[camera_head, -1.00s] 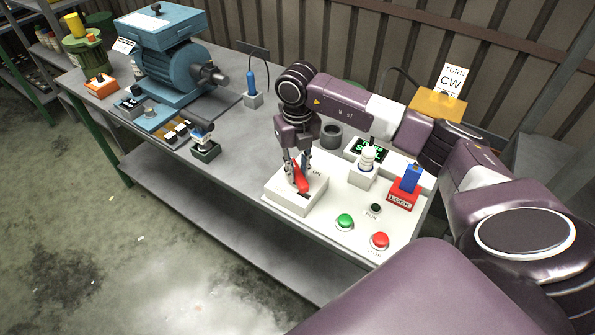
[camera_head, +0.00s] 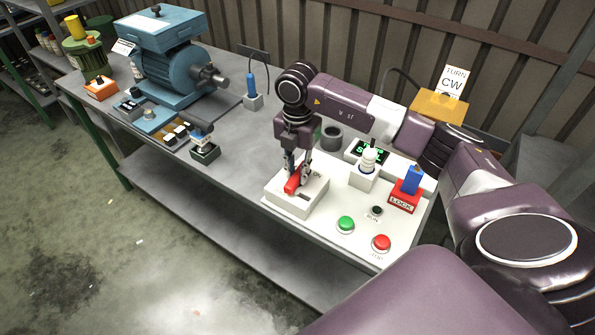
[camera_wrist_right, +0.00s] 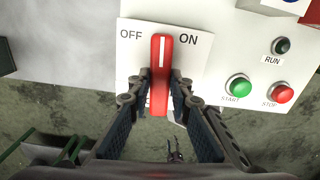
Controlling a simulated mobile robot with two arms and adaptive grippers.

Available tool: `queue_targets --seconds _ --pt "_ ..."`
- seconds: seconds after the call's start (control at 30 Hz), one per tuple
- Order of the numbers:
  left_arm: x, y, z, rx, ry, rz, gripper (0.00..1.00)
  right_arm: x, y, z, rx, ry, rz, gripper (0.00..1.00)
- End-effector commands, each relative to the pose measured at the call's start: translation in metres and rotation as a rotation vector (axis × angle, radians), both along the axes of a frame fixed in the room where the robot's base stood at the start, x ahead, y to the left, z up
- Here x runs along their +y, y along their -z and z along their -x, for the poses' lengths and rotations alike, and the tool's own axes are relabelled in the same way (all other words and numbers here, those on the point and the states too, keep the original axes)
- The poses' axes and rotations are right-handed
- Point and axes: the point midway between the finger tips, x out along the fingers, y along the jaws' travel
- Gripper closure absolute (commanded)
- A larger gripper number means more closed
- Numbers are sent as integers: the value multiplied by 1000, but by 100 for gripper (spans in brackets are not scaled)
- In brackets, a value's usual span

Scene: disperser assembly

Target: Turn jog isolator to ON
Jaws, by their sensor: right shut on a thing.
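The jog isolator is a white box (camera_head: 286,204) with a red handle (camera_head: 292,184) at the front left of the white panel. In the right wrist view, the red handle (camera_wrist_right: 160,75) has a white stripe at its far end, pointing between the OFF label (camera_wrist_right: 131,35) and the ON label (camera_wrist_right: 188,39). My right gripper (camera_head: 298,180) is shut on the handle from above. In the right wrist view, my right gripper (camera_wrist_right: 160,88) has one finger on each side of the handle. My left gripper is out of view.
A green START button (camera_head: 345,225), a red STOP button (camera_head: 381,243) and a small dark RUN lamp (camera_head: 377,210) lie right of the isolator. A red LOCK block (camera_head: 404,197) and a white knob (camera_head: 369,158) stand behind them. The blue motor (camera_head: 178,75) stands at left.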

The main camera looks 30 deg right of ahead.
Motion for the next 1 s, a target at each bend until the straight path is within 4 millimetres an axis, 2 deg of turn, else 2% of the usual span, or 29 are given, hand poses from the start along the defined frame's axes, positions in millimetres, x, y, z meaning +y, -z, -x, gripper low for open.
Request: queue_targets --seconds 0.33,0.8,0.83,0.97,1.0 --pt "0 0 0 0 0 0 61 -1 -2 -2 -6 107 1 100" --pt "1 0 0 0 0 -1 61 -1 -2 -2 -7 119 1 100" --pt "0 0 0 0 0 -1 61 -1 -2 -2 -7 119 1 78" --pt "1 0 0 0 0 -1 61 -1 -2 -2 -5 117 1 64" --pt "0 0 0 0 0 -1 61 -1 -1 -1 -5 117 1 64"
